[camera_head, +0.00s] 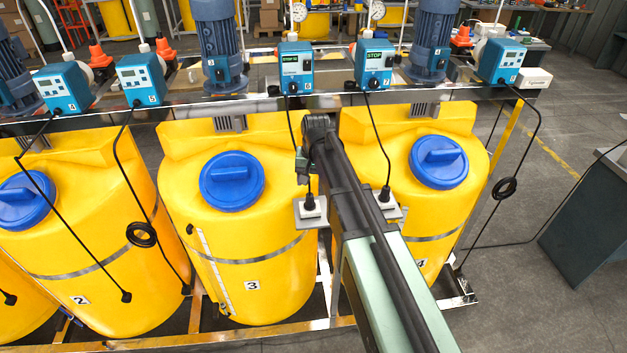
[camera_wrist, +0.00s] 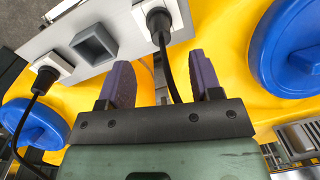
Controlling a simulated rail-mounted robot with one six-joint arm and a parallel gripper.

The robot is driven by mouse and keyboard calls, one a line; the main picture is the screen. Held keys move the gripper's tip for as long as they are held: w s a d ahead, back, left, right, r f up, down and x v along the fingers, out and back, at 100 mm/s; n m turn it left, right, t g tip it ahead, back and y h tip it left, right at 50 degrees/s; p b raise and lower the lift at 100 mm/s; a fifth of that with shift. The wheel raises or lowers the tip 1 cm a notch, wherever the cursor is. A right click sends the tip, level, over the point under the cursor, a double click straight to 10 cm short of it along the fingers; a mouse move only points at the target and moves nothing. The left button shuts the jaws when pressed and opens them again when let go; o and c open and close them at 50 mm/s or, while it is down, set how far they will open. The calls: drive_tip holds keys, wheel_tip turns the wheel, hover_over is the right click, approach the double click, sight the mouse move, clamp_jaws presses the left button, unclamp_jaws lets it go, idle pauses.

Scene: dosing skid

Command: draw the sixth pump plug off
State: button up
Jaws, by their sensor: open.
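The sixth pump (camera_head: 292,68) is a blue box on the rail with a green STOP display. Its black cable runs down to a plug (camera_head: 309,205) at the left end of a grey socket plate (camera_head: 299,222). In the wrist view this looks like the white and black plug (camera_wrist: 155,17) at upper right, seated in the plate (camera_wrist: 62,44). My gripper (camera_wrist: 160,68) is open and empty. Its purple fingers stand short of that plug, and the cable shows between them. In the head view my gripper (camera_head: 304,176) is just above the plug, partly hidden by my arm.
A second plug (camera_head: 388,202) with pump seven's cable sits at the plate's other end, also in the wrist view (camera_wrist: 47,68). An empty square socket (camera_wrist: 94,44) lies between them. Yellow tanks with blue lids (camera_head: 232,181) stand close on both sides. Other cables hang from the rail.

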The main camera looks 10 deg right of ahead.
sight(310, 195)
drive_tip(key=f+b, duration=0.1)
drive_tip(key=f, duration=0.1)
drive_tip(key=f+b, duration=0.2)
drive_tip(key=f, duration=0.1)
drive_tip(key=f+b, duration=0.2)
drive_tip(key=shift+a+f, duration=0.15)
drive_tip(key=shift+a, duration=0.1)
drive_tip(key=shift+r, duration=0.2)
drive_tip(key=c, duration=1)
drive_tip(key=shift+r+p, duration=2.2)
drive_tip(key=shift+r, duration=0.05)
drive_tip(key=shift+c, duration=0.2)
